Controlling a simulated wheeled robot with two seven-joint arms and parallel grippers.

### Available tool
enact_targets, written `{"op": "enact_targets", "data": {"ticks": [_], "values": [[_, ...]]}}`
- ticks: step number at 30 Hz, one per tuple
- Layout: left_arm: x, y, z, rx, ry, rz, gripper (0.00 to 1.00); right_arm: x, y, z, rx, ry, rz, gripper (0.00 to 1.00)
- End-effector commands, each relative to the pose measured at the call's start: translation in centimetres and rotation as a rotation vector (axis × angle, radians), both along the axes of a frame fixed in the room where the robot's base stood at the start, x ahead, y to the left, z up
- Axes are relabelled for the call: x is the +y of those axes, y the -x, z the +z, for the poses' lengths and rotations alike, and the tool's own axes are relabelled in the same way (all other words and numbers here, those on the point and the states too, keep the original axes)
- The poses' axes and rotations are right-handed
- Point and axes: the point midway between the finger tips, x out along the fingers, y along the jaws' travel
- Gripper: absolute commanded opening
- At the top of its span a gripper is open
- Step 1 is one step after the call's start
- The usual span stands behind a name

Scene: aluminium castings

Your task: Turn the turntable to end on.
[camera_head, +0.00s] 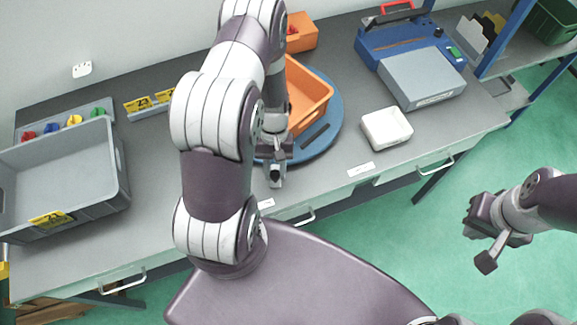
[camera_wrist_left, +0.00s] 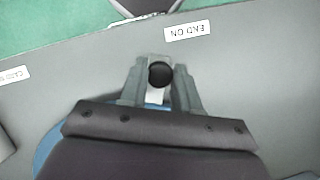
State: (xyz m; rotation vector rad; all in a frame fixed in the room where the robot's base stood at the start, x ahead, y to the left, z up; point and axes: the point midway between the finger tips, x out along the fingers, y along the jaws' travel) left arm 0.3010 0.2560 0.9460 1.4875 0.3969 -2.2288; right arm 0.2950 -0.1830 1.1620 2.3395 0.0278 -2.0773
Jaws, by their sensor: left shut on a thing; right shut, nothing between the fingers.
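The blue turntable (camera_head: 332,128) lies on the grey bench and carries an orange bin (camera_head: 312,100). My left gripper (camera_head: 276,172) is at its front edge, shut on the turntable's handle, whose black knob (camera_wrist_left: 160,74) shows between the fingers in the left wrist view. The END ON label (camera_wrist_left: 188,30) is on the bench edge just beyond the knob and slightly to its right in that view. My left arm hides the turntable's left part. My right gripper (camera_head: 486,262) is shut and empty, over the floor right of the bench.
A grey tray (camera_head: 122,165) stands at the left. A white box (camera_head: 387,128) and a blue-grey case (camera_head: 420,80) are right of the turntable. A second label (camera_head: 361,169) is on the bench edge. A small orange bin (camera_head: 301,34) is behind.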

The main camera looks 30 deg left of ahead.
Motion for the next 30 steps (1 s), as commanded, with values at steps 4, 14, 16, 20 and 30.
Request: {"op": "enact_targets", "data": {"ticks": [4,14,16,20,30], "values": [[1.8,0.3,0.3,-0.015,-0.006,-0.07,0.0,0.0,0.0,0.2,0.0,0.0,0.0,0.0],[5.6,1.7,0.2,-0.014,-0.008,-0.229,0.0,0.0,0.0,0.1,0.0,0.0,0.0,0.0],[6.3,1.9,0.2,-0.013,-0.009,-0.259,0.0,0.0,0.0,0.0,0.0,0.0,0.0,0.0],[7.5,2.2,0.2,-0.013,-0.009,-0.309,0.0,0.0,0.0,-0.1,0.0,0.0,0.0,0.0],[9.5,2.6,0.2,-0.012,-0.009,-0.394,0.0,0.0,0.0,-0.2,0.0,0.0,0.0,0.0]]}}
